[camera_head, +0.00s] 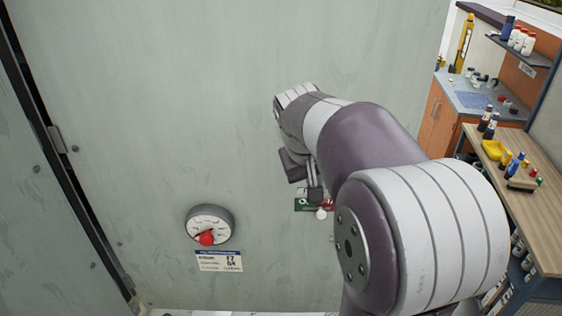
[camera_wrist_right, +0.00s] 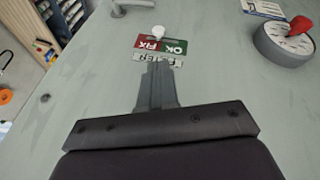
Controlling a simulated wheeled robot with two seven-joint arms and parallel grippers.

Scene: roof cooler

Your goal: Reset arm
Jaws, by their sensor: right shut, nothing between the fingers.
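My right arm (camera_head: 375,140) reaches up from the lower right in the head view and bends down toward a grey-green metal panel (camera_head: 150,90). My right gripper (camera_head: 316,192) is shut and empty, its fingers close to a small red and green sign with a white knob (camera_head: 321,213). In the right wrist view, my right gripper (camera_wrist_right: 158,68) points at the sign, whose green half reads OK and red half reads FIX (camera_wrist_right: 161,45). The white knob sits at the sign's upper edge there. I cannot tell whether the fingertips touch the panel. My left gripper is not in view.
A round dial with a red knob (camera_head: 207,237) is on the panel, left of the sign, with a label (camera_head: 218,261) below it. At the right stands a wooden workbench (camera_head: 540,205) with bottles and a yellow tray (camera_head: 494,150). A dark gap (camera_head: 60,160) runs along the panel's left edge.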

